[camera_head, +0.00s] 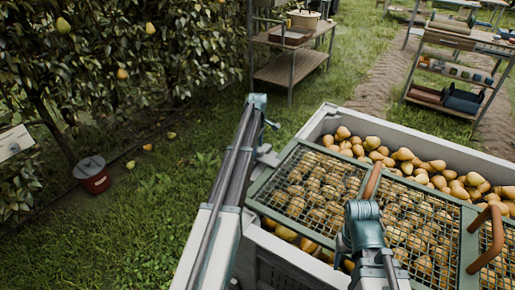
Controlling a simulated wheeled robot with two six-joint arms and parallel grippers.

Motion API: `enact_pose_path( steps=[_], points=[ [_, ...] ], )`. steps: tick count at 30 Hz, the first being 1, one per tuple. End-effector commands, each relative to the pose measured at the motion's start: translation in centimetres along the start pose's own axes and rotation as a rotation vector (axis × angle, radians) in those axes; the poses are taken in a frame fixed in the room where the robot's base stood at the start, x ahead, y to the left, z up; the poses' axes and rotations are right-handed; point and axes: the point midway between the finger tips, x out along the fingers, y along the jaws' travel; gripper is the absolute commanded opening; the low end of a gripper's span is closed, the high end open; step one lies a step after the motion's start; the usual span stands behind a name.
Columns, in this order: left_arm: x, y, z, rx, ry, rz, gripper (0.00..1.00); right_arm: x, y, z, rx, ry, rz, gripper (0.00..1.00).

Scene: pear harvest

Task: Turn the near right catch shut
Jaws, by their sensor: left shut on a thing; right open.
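The crate (469,158) of pears stands at lower right under a green-framed mesh lid (461,245). The lid has a brown left handle (373,181) and right handle (497,240). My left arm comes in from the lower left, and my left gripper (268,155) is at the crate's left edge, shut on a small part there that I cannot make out. My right gripper (359,212) is open over the lid, close to the left handle; its jaws are mostly hidden by my wrist. The near right catch cannot be made out; the crate's near right side runs out of the picture.
A red bucket (94,180) stands on the grass at left, under pear trees. A wooden bench (291,68) stands behind the crate, and shelves (455,70) stand at upper right. Open grass lies left of the crate.

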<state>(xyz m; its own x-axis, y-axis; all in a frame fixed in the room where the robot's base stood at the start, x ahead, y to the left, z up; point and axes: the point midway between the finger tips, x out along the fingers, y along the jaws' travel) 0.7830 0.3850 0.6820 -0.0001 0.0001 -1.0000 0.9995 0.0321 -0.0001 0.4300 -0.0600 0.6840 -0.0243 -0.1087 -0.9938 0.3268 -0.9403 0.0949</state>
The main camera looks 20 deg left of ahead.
Motion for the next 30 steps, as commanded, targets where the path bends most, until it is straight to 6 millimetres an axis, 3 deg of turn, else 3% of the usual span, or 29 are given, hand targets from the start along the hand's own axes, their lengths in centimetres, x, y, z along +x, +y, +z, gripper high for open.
enact_pose_path(
  steps=[1, 2, 6, 20, 30],
  points=[
    [0.0, 0.0, 0.0, -0.004, 0.000, 0.000, 0.00, 0.0, 0.0, 0.0, 0.000, 0.000, 0.000, 0.64],
    [0.0, 0.0, 0.0, -0.004, 0.000, 0.000, 0.67, 0.0, 0.0, 0.0, 0.000, 0.000, 0.000, 0.64],
    [0.0, 0.0, 0.0, -0.003, 0.000, 0.000, 0.92, 0.0, 0.0, 0.0, 0.000, 0.000, 0.000, 0.64],
    [-0.6, 0.0, 0.0, -0.001, 0.000, 0.000, 0.92, -0.6, 0.1, 0.0, 0.000, 0.000, 0.000, 0.64],
    [-4.3, 0.0, 0.0, -0.001, 0.000, 0.000, 0.92, -4.3, 0.4, 0.2, 0.000, 0.000, 0.000, 0.64]
  ],
)
